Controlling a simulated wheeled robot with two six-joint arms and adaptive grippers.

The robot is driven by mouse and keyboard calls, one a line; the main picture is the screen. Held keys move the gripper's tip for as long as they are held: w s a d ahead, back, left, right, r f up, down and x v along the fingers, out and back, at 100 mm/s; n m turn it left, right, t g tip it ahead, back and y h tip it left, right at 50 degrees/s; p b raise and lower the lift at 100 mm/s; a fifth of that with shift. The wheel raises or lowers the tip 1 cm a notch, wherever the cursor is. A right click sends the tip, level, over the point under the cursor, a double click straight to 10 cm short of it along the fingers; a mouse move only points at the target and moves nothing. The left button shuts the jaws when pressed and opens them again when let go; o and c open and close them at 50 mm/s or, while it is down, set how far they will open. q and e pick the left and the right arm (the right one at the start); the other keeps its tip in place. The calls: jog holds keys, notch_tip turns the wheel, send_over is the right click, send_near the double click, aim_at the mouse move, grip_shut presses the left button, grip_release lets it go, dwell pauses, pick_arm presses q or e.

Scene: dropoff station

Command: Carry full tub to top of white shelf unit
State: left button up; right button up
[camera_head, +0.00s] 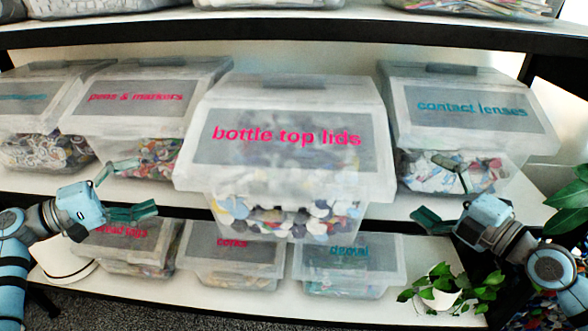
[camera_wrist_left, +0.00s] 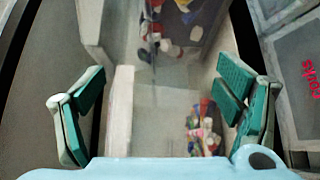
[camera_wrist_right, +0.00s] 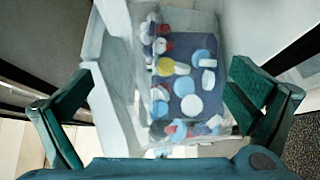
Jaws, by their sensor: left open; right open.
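The full tub (camera_head: 285,150) is a clear lidded box labelled "bottle top lids", filled with coloured caps. It sits at the middle shelf and juts toward me past the shelf edge. My left gripper (camera_head: 122,192) is open, to the left of the tub and apart from it in the head view. My right gripper (camera_head: 438,192) is open, to its right and also apart. In the left wrist view the open fingers (camera_wrist_left: 158,100) stand either side of a clear tub wall. In the right wrist view the caps (camera_wrist_right: 185,85) show between the open fingers (camera_wrist_right: 160,105).
A "pens & markers" tub (camera_head: 140,97) stands left and a "contact lenses" tub (camera_head: 470,107) right on the shelf. A potted plant (camera_head: 447,290) sits lower right. The upper shelf (camera_head: 300,28) holds more tubs.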

pick_arm(q)
jog(key=x, duration=1.4)
jog(key=shift+w+d+f, duration=0.25)
jog(key=shift+w, duration=0.15)
pick_arm(e)
jog(key=x, duration=1.5)
jog(key=shift+w+f, duration=0.15)
jog(key=shift+f, duration=0.1)
jog(key=shift+d, duration=0.1)
jog(key=shift+c, duration=0.2)
